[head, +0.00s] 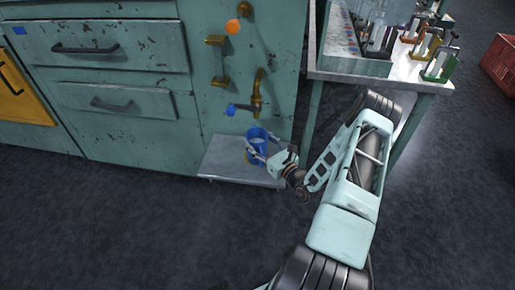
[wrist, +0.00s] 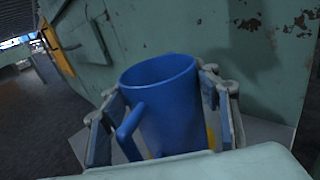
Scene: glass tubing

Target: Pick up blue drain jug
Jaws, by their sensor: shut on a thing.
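The blue drain jug (head: 256,136) is on or just over a small grey metal shelf (head: 222,168) at the foot of the green cabinet; whether it touches the shelf I cannot tell. My gripper (head: 265,152) reaches it from the right in the head view and is shut on it. In the wrist view the jug (wrist: 165,100) stands roughly upright with a slight tilt between my two fingers (wrist: 165,118), its handle at the lower left. The jug's base is hidden.
A bench (head: 355,67) with clamps and glassware stands to the right. A red crate (head: 500,62) is at the far right. The floor in front is clear.

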